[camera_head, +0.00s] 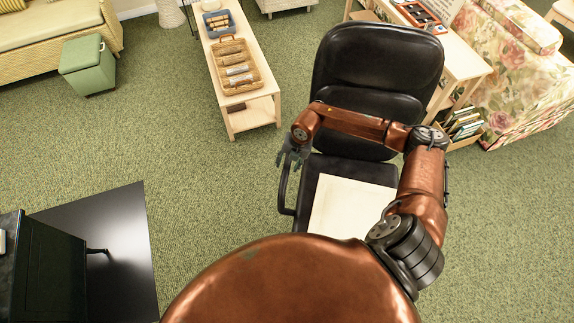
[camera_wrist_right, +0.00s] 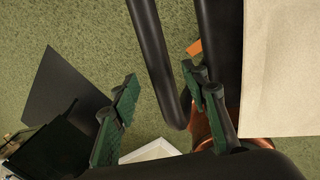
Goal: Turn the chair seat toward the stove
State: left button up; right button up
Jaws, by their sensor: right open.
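The black chair (camera_head: 378,65) stands in front of me in the head view, its backrest on the far side and its seat (camera_head: 385,172) toward me. A cream sheet or pad (camera_head: 345,208) lies on the seat. My right arm crosses over the chair, and my right gripper (camera_head: 290,152) is at the left armrest (camera_head: 284,196). In the right wrist view, the open right gripper (camera_wrist_right: 160,78) has its green-padded fingers on either side of the black armrest tube (camera_wrist_right: 150,45); contact is unclear. The black box at lower left (camera_head: 45,270) appears to be the stove. My left gripper is not in view.
A dark floor plate (camera_head: 125,240) lies beside the stove. A low wooden table (camera_head: 250,118) with trays stands beyond the chair to the left. A desk (camera_head: 460,60) and floral sofa (camera_head: 510,85) are at right. Green carpet (camera_head: 190,180) is open left of the chair.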

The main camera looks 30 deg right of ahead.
jog(key=shift+x, duration=0.9)
jog(key=shift+c, duration=0.4)
grip_shut()
jog(key=shift+d, duration=0.1)
